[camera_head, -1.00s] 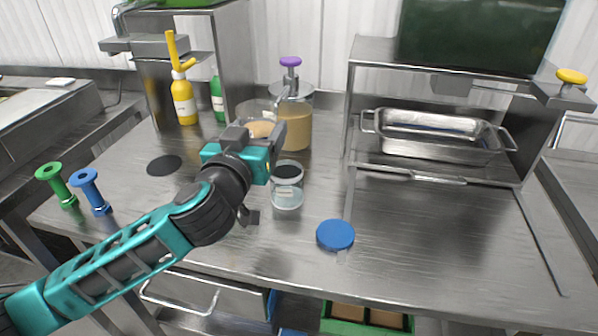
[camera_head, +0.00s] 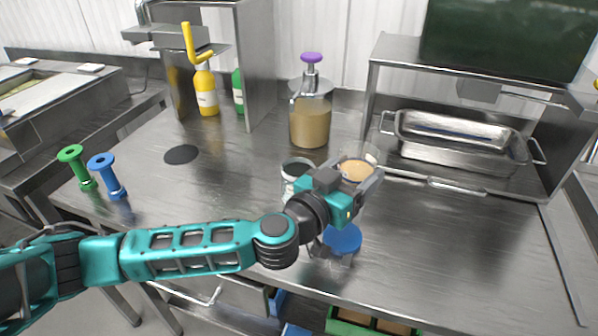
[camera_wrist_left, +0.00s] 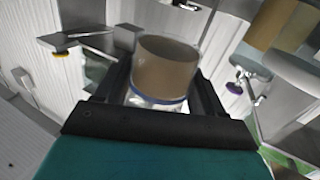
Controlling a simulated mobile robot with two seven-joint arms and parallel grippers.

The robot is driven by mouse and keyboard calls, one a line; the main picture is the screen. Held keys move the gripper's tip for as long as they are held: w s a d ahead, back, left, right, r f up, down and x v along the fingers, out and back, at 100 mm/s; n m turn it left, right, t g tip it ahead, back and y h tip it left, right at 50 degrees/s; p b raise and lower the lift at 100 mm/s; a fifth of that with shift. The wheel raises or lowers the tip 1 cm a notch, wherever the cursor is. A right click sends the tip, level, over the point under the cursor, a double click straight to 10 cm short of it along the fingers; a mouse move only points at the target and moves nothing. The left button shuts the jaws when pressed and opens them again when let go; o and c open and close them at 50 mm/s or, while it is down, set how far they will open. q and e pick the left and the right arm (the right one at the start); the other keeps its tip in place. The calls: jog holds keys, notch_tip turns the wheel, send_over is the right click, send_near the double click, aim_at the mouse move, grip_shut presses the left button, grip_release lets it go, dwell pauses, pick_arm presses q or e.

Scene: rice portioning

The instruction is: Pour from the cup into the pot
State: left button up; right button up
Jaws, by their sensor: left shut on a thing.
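My left gripper (camera_head: 358,188) is shut on a clear cup (camera_head: 358,164) with light brown contents. In the left wrist view the cup (camera_wrist_left: 165,68) sits between the fingers, with a blue band low on it. The gripper holds it above the worktop, in front of the steel shelf. A small clear container with a dark top opening (camera_head: 297,166), possibly the pot, stands just left of the gripper, its lower part hidden behind my wrist. I cannot tell for sure which vessel is the pot. My right gripper is not in view.
A dispenser jar (camera_head: 310,120) with a purple knob stands behind the small container. A blue disc (camera_head: 342,240) lies near the front edge. A steel pan (camera_head: 462,160) sits under the shelf at right. Yellow (camera_head: 205,92) and green bottles stand at back left.

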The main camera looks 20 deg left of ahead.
pick_arm(q)
jog(key=shift+a+f, duration=0.1)
jog(key=shift+a, duration=0.05)
jog(key=shift+w+a+f+n+t, duration=0.1)
jog(key=shift+w+a+n+t, duration=0.1)
jog(key=shift+a+n, duration=0.75)
jog(key=shift+w+a+f+n+t, duration=0.15)
jog(key=shift+w+a+n, duration=0.2)
jog(key=shift+n, duration=1.1)
jog(key=shift+w+a+n+t, duration=0.15)
jog(key=shift+a+n, duration=0.55)
jog(key=shift+n, duration=0.5)
jog(key=shift+a+r, duration=0.15)
jog(key=shift+r, duration=0.1)
jog(key=shift+f+n, duration=0.2)
jog(key=shift+n, duration=0.4)
jog(key=shift+a+f+n+b, duration=0.1)
jog(key=shift+a+n+b, duration=0.1)
jog(key=shift+n+b, duration=0.65)
jog(key=shift+r+n+t+y+b, duration=0.35)
jog(key=shift+n+b, duration=0.2)
jog(key=shift+b, duration=0.6)
jog(key=shift+f+n+b, duration=0.3)
jog(key=shift+n+b, duration=0.4)
jog(key=shift+b, duration=0.45)
